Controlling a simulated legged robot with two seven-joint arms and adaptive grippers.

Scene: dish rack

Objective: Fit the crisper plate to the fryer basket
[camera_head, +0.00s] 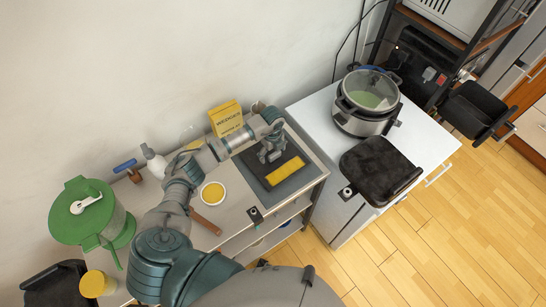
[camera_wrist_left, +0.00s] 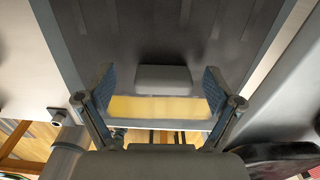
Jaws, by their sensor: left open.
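My left gripper (camera_head: 271,152) is open and empty above the dark recessed surface (camera_head: 305,183) of the counter. In the left wrist view, the spread fingers (camera_wrist_left: 158,92) stand either side of a small grey block (camera_wrist_left: 163,78) and a yellow strip (camera_wrist_left: 160,107); I see no contact. The yellow bar (camera_head: 285,171) lies on the dark surface beside the gripper in the head view. I cannot clearly identify a crisper plate or a fryer basket. A black rounded object (camera_head: 380,171) at the white counter's front edge and another black one (camera_head: 480,109) farther right are unclear. My right gripper is not in view.
A steel pot with a glass lid (camera_head: 366,103) stands on the white counter (camera_head: 318,107). A yellow box (camera_head: 226,118), a white bowl of yellow food (camera_head: 213,193) and a green lidded container (camera_head: 88,214) are near my left arm. Wooden floor (camera_head: 440,240) is clear at right.

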